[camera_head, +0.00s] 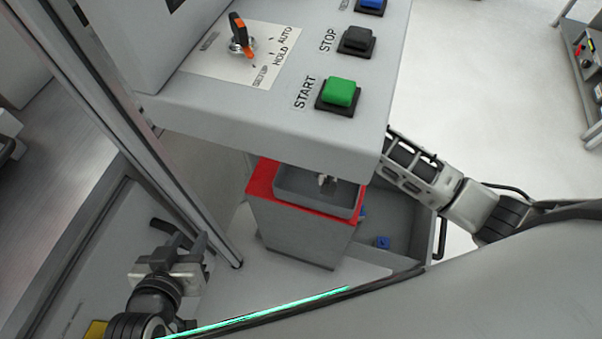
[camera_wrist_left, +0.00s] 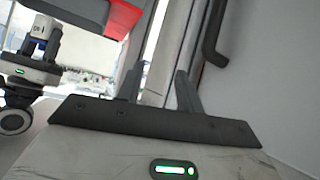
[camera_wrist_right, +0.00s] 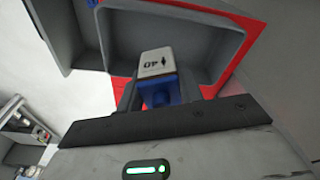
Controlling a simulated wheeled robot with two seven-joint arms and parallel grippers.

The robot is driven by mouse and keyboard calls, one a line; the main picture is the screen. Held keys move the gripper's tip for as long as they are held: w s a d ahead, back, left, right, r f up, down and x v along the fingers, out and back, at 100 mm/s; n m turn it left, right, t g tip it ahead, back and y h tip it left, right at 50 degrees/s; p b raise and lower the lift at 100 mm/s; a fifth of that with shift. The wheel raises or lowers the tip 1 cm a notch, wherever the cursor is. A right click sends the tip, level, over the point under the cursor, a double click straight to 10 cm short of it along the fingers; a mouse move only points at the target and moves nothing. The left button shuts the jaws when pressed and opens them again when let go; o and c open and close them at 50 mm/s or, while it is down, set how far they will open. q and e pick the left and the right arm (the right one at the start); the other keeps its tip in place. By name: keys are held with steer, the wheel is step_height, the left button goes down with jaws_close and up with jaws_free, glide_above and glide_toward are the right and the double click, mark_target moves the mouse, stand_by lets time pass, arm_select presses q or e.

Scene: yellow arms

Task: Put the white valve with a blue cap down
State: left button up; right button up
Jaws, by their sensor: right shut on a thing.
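The white valve with a blue cap (camera_wrist_right: 155,63) is between the fingers of my right gripper (camera_wrist_right: 165,95), which is shut on it. In the right wrist view its white face carries dark markings, and its blue part lies nearer the gripper. Behind it is a grey tray (camera_wrist_right: 205,22) in a red surround. I cannot tell whether the valve touches the tray. In the head view the panel hides most of my right gripper; a small pale piece shows over the tray (camera_head: 287,186). My left gripper (camera_head: 196,243) is open and empty at the lower left; its fingers stand apart in the left wrist view (camera_wrist_left: 158,85).
A control panel (camera_head: 292,128) with a green START button (camera_head: 341,92) overhangs the tray. The tray stands on a grey pedestal with a red top (camera_head: 262,178). A grey bin beside it holds a blue piece (camera_head: 382,242). A metal post (camera_head: 185,190) stands near my left gripper.

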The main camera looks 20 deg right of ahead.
steer(key=w+a, duration=0.4)
steer(key=a, duration=0.1)
steer(key=shift+s+a+f+b, duration=0.1)
steer(key=shift+f+b, duration=0.45)
steer(key=shift+f, duration=1.2)
steer(key=shift+s+f+b, duration=0.1)
steer(key=shift+f+b, duration=0.4)
steer(key=shift+f, duration=1.2)
steer(key=o, duration=1)
steer(key=shift+f, duration=0.2)
